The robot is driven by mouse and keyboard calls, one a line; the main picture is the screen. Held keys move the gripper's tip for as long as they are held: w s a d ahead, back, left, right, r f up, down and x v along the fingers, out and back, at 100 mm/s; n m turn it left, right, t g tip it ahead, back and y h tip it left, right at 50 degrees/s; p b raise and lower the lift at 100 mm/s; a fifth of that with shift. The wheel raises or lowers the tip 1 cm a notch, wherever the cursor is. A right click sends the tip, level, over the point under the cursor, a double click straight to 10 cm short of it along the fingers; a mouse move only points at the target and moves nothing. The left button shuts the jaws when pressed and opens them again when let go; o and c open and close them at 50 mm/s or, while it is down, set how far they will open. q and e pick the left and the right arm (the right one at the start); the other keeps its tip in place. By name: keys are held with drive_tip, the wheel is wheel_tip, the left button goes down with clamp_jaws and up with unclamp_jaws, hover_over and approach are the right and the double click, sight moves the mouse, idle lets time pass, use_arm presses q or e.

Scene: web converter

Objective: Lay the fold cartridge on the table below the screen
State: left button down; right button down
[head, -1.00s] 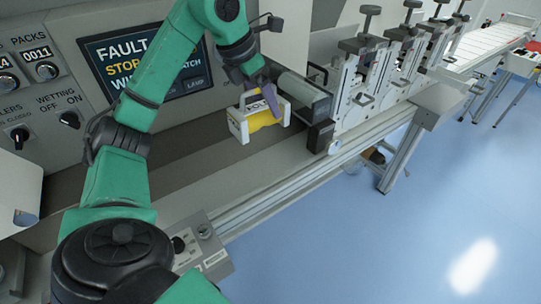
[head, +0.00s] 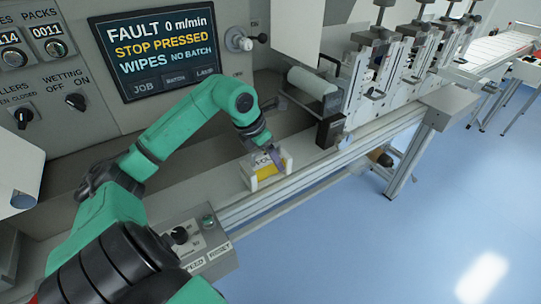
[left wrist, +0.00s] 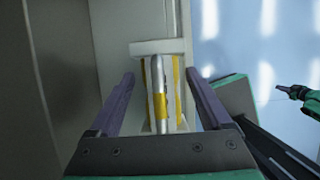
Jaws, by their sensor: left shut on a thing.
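The fold cartridge (head: 264,172) is a white block with yellow parts. It is over the front part of the grey table ledge (head: 185,180), near the metal rail; I cannot tell whether it touches the ledge. My left gripper (head: 276,160) is shut on it from above. In the left wrist view the cartridge (left wrist: 161,95), with its grey bar, lies between the purple fingers of the left gripper (left wrist: 160,85). The screen (head: 155,50) is on the panel at the back left, reading FAULT, STOP PRESSED.
A control box (head: 195,245) with a knob sits at the ledge's front left. A roller (head: 312,84) and a dark block (head: 331,130) stand right of the cartridge. Clamp units (head: 370,75) line the back right. The ledge left of the cartridge is mostly bare.

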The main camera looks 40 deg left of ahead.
use_arm(q)
unclamp_jaws()
drive_tip(key=shift+s, duration=0.1)
drive_tip(key=b+v, duration=0.2)
drive_tip(key=v, duration=0.9)
drive_tip(key=shift+r, duration=0.3)
drive_tip(key=shift+s+r, duration=0.15)
drive_tip(key=shift+r, duration=0.1)
